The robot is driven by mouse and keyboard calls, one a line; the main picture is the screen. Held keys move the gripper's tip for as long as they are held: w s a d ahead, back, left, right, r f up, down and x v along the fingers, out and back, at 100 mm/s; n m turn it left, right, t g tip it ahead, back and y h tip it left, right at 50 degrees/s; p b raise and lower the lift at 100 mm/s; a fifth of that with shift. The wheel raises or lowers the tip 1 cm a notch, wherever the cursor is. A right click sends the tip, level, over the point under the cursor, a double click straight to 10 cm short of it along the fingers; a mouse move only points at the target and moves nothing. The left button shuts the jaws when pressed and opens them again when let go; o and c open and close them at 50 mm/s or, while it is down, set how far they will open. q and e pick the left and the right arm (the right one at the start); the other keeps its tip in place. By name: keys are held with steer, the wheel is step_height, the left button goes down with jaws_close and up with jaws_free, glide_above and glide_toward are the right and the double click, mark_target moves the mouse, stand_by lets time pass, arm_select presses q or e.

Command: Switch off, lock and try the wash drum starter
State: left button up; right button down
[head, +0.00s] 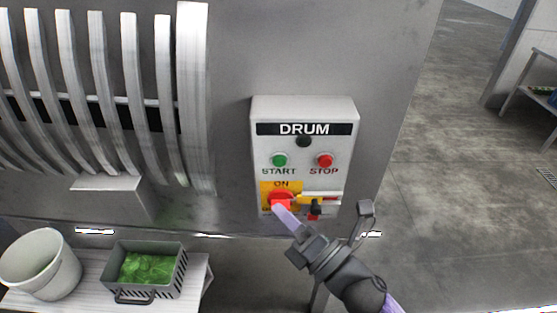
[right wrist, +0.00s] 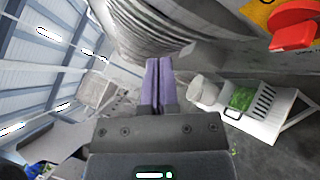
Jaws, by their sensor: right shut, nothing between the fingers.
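The drum starter (head: 348,112) is a pale grey box marked DRUM on a grey panel in the head view. It has a dark lamp (head: 303,141), a green START button (head: 279,160) and a red STOP button (head: 325,160). Below is a red rotary switch handle (head: 283,196) on a yellow plate marked ON; my gripper partly covers it. The handle also shows at the top right of the right wrist view (right wrist: 293,32). A small yellow, red and black item (head: 318,200) sits beside it. My right gripper (head: 278,210) is shut and empty, its tips at the handle; contact is unclear.
A ribbed metal drum (head: 133,80) fills the left. Below it a bench (head: 196,284) holds a white bucket (head: 38,262) and a grey basket (head: 180,272) of green leaves. Open concrete floor (head: 450,180) lies to the right, with a shelf (head: 528,95) beyond.

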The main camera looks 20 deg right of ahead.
mark_target(274, 160)
steer(key=shift+w, duration=0.1)
steer(key=shift+w+d+b, duration=0.3)
steer(key=shift+w+d, duration=0.1)
steer(key=shift+w, duration=1)
steer(key=shift+w+d+b, duration=0.3)
steer(key=shift+w+d, duration=0.1)
steer(key=shift+w, duration=0.95)
steer(key=shift+w+d+b, duration=0.3)
steer(key=shift+w+d, duration=0.1)
steer(key=shift+w, duration=1)
steer(key=shift+w, duration=0.1)
steer(key=shift+w+d, duration=0.1)
steer(key=shift+w, duration=0.2)
steer(key=shift+w+d+b, duration=0.15)
steer(key=shift+w+b, duration=0.2)
steer(key=shift+w, duration=0.05)
steer(key=shift+s, duration=0.1)
steer(key=shift+s+a, duration=0.25)
steer(key=shift+s, duration=0.45)
steer(key=shift+p, duration=0.3)
